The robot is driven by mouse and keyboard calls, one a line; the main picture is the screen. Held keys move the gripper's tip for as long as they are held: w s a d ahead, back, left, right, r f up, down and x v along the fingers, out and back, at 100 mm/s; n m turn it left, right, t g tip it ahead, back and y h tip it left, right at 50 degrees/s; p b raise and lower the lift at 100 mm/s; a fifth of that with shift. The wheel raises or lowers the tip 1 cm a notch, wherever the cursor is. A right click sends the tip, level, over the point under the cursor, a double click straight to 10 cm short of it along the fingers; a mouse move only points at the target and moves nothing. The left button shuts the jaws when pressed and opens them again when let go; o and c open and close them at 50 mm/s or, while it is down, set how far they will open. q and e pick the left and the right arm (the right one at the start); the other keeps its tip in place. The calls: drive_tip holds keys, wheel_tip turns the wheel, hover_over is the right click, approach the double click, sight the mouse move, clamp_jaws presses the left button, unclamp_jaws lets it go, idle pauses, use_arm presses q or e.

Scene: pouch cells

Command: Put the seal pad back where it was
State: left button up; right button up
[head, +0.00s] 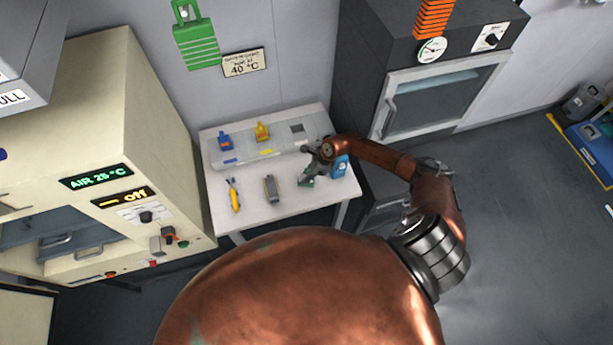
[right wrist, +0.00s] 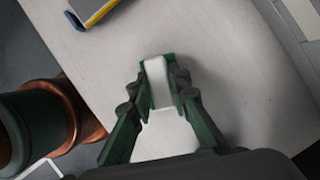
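My right gripper (head: 307,178) is over the front right part of the white table (head: 290,210). In the right wrist view its green fingers (right wrist: 160,75) are closed about a narrow white piece (right wrist: 156,82), with a wider white part (right wrist: 166,135) nearer the camera. I take this white piece to be the seal pad; in the head view I cannot make it out against the table. On the grey raised shelf (head: 240,151) a dark square spot (head: 297,128) lies bare, right of a blue item (head: 224,141) and a yellow item (head: 262,131). My left gripper is not in view.
A yellow tool (head: 234,195) and a grey tool (head: 271,188) lie on the table's front part. A blue box (head: 341,166) stands near the right edge, close to my gripper. A dark oven (head: 430,95) stands right of the table, a cream cabinet (head: 120,130) left.

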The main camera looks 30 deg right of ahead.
drive_tip(key=o, duration=0.4)
drive_tip(key=b+v, duration=0.2)
drive_tip(key=v, duration=1)
drive_tip(key=shift+a, duration=0.1)
